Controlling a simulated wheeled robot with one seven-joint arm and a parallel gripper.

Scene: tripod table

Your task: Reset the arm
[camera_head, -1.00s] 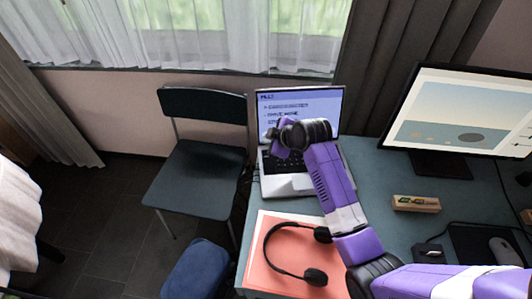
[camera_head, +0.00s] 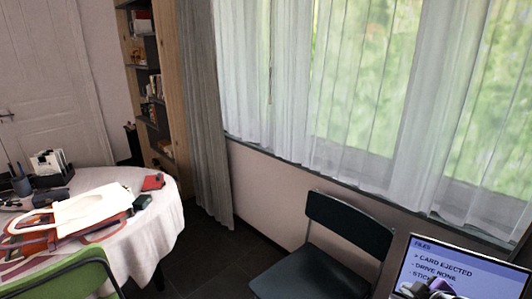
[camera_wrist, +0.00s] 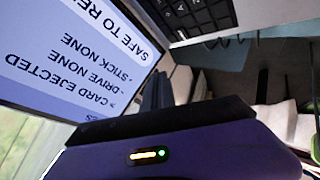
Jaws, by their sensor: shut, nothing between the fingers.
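My gripper (camera_wrist: 158,90) shows in the wrist view as dark fingers beyond the purple wrist body. It is shut and holds nothing. In the head view only a small purple, grey and black part of my arm shows at the bottom right, in front of the laptop (camera_head: 460,268). The laptop's lit screen lists "card ejected" and "drive none". In the wrist view the screen (camera_wrist: 75,50) is upside down and close at the left, and the dark keyboard (camera_wrist: 190,14) is at the top. Most of my arm is out of the head view.
A dark chair (camera_head: 345,225) stands left of the laptop, below the curtained window (camera_head: 370,90). A round table with a white cloth (camera_head: 160,222) holds a bag and several small items at the left. A green chair (camera_head: 70,275) is before it. A bookshelf (camera_head: 165,85) stands behind.

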